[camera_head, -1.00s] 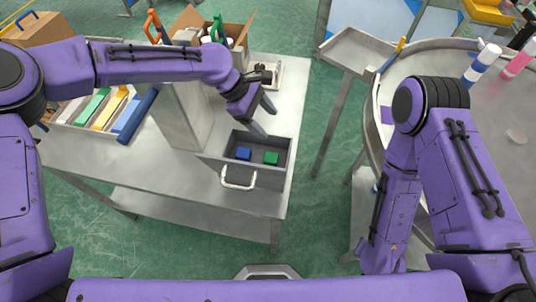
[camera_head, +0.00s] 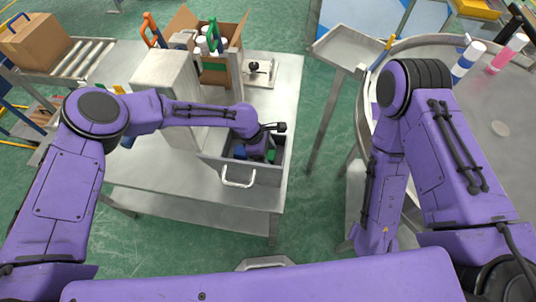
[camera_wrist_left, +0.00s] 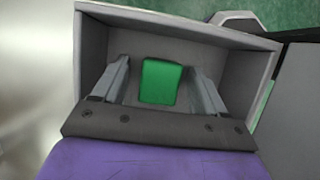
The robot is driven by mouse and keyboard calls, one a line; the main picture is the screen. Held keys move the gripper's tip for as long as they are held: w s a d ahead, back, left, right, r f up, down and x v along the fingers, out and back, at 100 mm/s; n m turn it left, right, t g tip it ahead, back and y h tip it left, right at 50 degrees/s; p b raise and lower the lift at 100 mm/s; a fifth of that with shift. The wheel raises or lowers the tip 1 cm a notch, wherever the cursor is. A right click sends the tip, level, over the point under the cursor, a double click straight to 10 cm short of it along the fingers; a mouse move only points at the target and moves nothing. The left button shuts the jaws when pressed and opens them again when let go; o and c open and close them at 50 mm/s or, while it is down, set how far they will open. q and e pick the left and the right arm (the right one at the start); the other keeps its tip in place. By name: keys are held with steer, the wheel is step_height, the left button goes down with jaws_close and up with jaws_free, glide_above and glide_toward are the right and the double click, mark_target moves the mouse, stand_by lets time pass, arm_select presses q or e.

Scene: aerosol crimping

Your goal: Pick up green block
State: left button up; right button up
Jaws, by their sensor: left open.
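The green block (camera_wrist_left: 160,81) lies in the grey open drawer (camera_wrist_left: 94,45), between the two spread fingers of my left gripper (camera_wrist_left: 160,85) in the left wrist view. A gap shows on each side of it, so the fingers do not touch it. In the head view the green block (camera_head: 271,156) shows at the right inside the drawer (camera_head: 262,178), partly hidden by my left gripper (camera_head: 258,154). A blue block (camera_head: 240,152) lies to its left in the drawer. My right gripper is out of view.
The drawer has a white handle (camera_head: 238,177) and sits on a steel table (camera_head: 180,200). A grey metal column (camera_head: 168,105) stands left of the drawer. A cardboard box (camera_head: 222,75) with cans stands behind. A round steel table (camera_head: 500,150) is at the right.

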arm_select(q)
steer(key=c, duration=1)
steer(key=shift+c, duration=0.2)
